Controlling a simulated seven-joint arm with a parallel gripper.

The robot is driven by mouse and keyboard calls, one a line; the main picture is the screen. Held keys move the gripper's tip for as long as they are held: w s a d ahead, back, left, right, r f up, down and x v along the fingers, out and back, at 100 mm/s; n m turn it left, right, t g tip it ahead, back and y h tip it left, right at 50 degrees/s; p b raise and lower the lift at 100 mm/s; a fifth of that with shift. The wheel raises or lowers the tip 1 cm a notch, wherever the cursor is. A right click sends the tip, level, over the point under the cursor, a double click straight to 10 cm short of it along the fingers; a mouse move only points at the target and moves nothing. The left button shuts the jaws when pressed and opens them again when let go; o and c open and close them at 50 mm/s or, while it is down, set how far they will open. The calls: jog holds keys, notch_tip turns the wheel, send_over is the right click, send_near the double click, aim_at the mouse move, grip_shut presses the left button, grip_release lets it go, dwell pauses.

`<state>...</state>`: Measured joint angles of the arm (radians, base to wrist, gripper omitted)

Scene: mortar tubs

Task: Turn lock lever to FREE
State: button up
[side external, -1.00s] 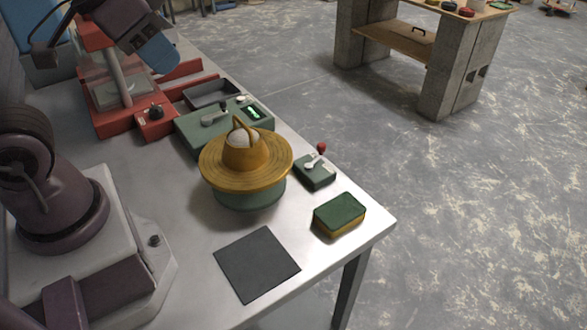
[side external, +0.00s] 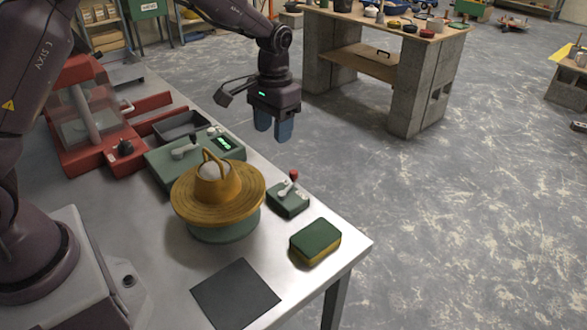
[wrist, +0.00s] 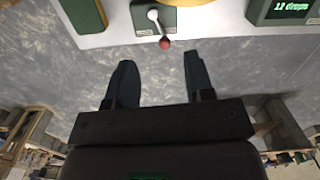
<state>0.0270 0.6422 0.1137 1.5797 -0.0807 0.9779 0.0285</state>
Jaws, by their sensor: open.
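A small green box (side external: 288,199) stands near the table's right edge. It carries a pale lever (side external: 286,189) with a red knob (side external: 293,175); its markings are too small to read. In the wrist view the lever (wrist: 155,22) shows at top centre, its red knob (wrist: 165,43) pointing toward my fingers. My gripper (side external: 273,130) hangs fingers-down above and behind the box, apart from it. In the wrist view its two dark blue fingers (wrist: 158,75) are spread with nothing between them.
A mustard wide-brimmed dish (side external: 218,208) with a raised handle stands left of the box. A green machine (side external: 158,163) with a display and its own lever is behind it. A green-yellow sponge (side external: 315,243) lies in front. Grey floor lies beyond the table edge.

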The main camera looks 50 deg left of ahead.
send_over(294, 171)
jog(key=s, duration=0.2)
notch_tip(294, 171, down, 2)
jog(key=w, duration=0.2)
jog(key=shift+t, duration=0.3)
notch_tip(294, 171, down, 12)
jog(key=shift+r, duration=0.1)
jog(key=shift+s, duration=0.1)
grip_shut()
jog(key=shift+s+a+n, duration=0.25)
jog(key=shift+a+n, duration=0.2)
jog(key=shift+n, duration=0.65)
grip_release()
